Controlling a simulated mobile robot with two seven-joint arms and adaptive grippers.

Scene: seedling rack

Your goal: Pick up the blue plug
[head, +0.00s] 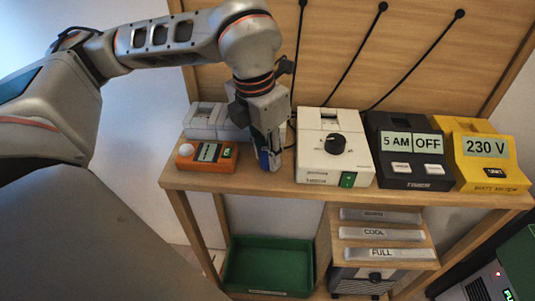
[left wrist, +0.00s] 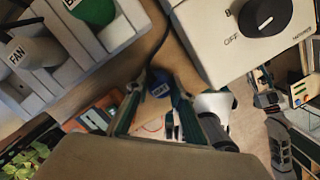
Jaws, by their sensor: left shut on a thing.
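The blue plug (left wrist: 160,88) sits between the two fingertips of my left gripper (left wrist: 159,95) in the left wrist view. A dark cord runs up from it. In the head view my left gripper (head: 270,150) points down at the front of the wooden shelf, between the orange device and the white dial box, and a bit of blue (head: 265,160) shows at its fingers. The gripper is shut on the plug. Whether the plug touches the shelf cannot be told.
A white socket strip (head: 205,120) and orange device (head: 206,156) stand left of the gripper. The white dial box (head: 312,163), black timer (head: 402,176) and yellow 230 V meter (head: 484,173) stand right. Cords hang on the backboard. A green bin (head: 268,283) is below.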

